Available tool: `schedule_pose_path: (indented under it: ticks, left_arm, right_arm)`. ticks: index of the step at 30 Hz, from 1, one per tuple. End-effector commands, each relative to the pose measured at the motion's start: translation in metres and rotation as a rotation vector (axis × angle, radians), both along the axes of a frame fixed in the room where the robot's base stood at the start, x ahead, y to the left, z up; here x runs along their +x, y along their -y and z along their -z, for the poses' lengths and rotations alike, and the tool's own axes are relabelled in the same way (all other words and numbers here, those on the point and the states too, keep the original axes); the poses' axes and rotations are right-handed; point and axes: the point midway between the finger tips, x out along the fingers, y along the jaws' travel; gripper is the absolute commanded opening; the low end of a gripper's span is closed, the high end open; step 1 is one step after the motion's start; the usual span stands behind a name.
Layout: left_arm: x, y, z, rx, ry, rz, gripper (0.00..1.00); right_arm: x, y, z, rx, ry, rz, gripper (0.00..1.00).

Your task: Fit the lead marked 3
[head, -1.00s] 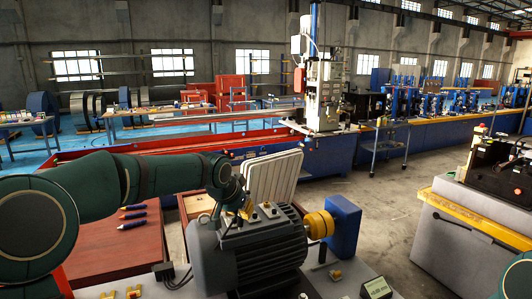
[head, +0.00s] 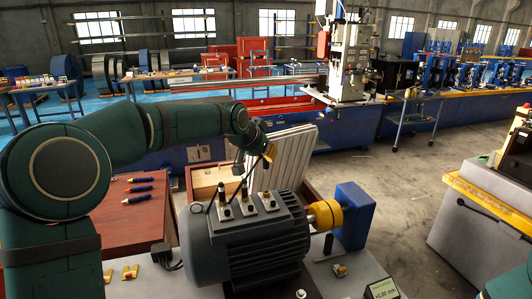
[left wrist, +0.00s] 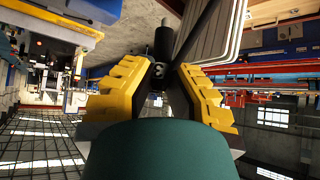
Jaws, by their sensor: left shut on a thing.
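The grey motor (head: 245,242) sits on the bench with three terminal posts (head: 248,201) on top. My left gripper (head: 264,146) is above and behind the posts, apart from them. In the left wrist view its yellow fingers (left wrist: 158,75) are shut on a dark lead (left wrist: 163,42) with a metal end between the tips. Thin black leads (head: 212,196) show near the posts in the head view. I cannot read any number on them. My right gripper is not in view.
A yellow coupling (head: 324,214) joins the motor to a blue block (head: 352,208). A pale slatted panel (head: 298,155) stands behind the motor. Blue-handled tools (head: 138,190) lie on the red-brown top at left. A small display (head: 381,289) is at front right.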

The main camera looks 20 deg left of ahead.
Motion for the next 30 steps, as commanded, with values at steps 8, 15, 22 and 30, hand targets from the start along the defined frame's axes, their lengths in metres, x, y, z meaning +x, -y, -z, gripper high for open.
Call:
schedule_pose_path:
  ticks: [8, 15, 22, 30]
  left_arm:
    - [-0.001, 0.002, 0.000, 0.013, -0.016, -0.031, 0.00]
    - [-0.001, 0.000, 0.021, 0.010, -0.017, -0.031, 0.00]
    - [-0.001, 0.000, 0.042, 0.010, -0.017, -0.031, 0.00]
    - [-0.001, 0.001, 0.058, 0.011, -0.016, -0.030, 0.00]
  right_arm:
    - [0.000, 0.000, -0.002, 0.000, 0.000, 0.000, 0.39]
    - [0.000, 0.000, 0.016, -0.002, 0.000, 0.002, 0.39]
    - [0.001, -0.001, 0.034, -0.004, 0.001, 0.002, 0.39]
    - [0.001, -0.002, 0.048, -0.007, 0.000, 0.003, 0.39]
